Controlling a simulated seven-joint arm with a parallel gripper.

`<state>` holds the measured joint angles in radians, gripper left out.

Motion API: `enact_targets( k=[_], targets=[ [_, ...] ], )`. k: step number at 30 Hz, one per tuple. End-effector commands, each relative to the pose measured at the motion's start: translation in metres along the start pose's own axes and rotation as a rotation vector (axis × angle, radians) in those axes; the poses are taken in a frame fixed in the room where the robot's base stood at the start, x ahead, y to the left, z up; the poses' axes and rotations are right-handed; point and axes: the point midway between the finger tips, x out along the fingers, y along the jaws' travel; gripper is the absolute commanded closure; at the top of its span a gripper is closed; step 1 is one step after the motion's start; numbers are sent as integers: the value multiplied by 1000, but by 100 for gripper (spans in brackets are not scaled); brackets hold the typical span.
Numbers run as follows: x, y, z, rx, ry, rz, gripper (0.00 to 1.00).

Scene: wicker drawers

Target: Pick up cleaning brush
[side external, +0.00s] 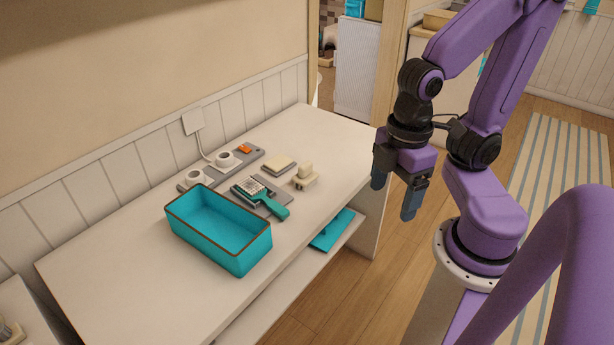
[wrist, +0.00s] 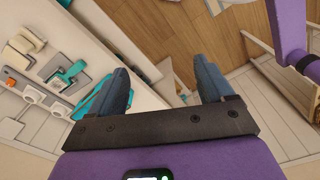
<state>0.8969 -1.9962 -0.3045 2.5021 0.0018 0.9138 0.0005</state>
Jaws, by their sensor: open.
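A brush (side external: 273,206) with a teal handle and a pale bristled head lies on a grey mat on the white counter (side external: 140,265), right behind the teal bin. It also shows at the left of the wrist view (wrist: 70,73). A small cream block-shaped item (side external: 305,179), perhaps another brush, stands to its right; it shows at upper left in the wrist view (wrist: 27,41). My gripper (side external: 394,197) is open and empty, off to the right of the counter and apart from both.
An open teal bin (side external: 220,230) stands in front of the brush. White cups (side external: 225,160), an orange item (side external: 244,149) and a cream pad (side external: 279,163) sit behind it. A lower shelf (side external: 335,245) holds a flat teal item. The counter's front left is clear.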

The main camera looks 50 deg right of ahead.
Motion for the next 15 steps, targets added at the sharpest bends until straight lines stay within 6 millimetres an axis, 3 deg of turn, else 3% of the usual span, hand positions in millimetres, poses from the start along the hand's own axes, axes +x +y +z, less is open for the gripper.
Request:
enact_targets(
  k=[10, 15],
  targets=[
    [0, 2, -2, 15, 0, 1, 8],
    [-1, 23, -22, 216, -4, 15, 8]
  ],
)
